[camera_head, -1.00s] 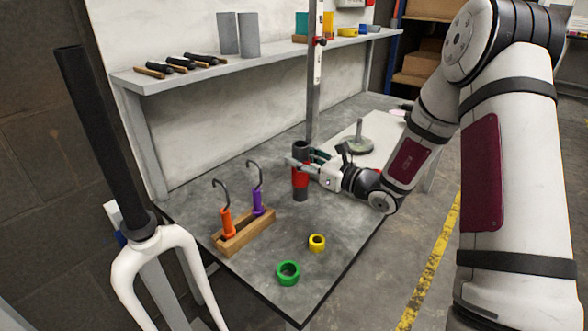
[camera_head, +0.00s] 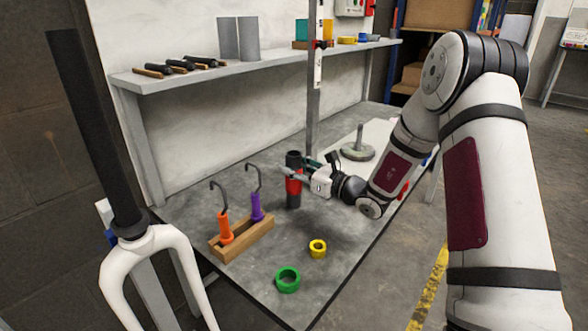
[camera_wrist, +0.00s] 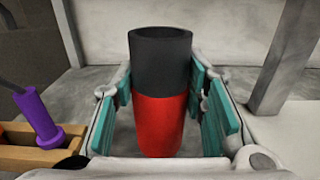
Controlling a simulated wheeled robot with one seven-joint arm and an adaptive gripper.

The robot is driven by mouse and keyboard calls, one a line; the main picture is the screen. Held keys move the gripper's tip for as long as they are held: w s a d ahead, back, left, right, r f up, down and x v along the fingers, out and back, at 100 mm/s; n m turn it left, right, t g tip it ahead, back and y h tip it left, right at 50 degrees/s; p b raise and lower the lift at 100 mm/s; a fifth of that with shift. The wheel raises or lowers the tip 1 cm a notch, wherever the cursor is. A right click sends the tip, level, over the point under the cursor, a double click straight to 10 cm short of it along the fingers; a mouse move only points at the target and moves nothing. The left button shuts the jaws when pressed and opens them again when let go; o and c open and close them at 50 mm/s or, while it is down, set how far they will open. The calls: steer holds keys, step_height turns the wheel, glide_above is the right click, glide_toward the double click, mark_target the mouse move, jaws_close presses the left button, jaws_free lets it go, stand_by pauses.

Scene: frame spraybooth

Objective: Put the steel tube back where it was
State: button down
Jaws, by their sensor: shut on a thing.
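The steel tube (camera_head: 294,200) is upright, dark grey with a red band, and hollow at its top. My gripper (camera_head: 299,170) is shut on it from the right, above the grey table. In the wrist view the tube (camera_wrist: 160,55) stands between the teal finger pads (camera_wrist: 160,100), which grip around its red band.
A wooden block (camera_head: 243,238) holds orange (camera_head: 225,230) and purple (camera_head: 257,207) handled hooks to the left. Yellow (camera_head: 318,249) and green (camera_head: 288,279) rings lie in front. A metal post (camera_head: 313,110) rises behind; a round base with a rod (camera_head: 358,151) is at right.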

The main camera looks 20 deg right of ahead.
steer(key=c, duration=1)
jaws_free()
steer(key=shift+f, duration=0.1)
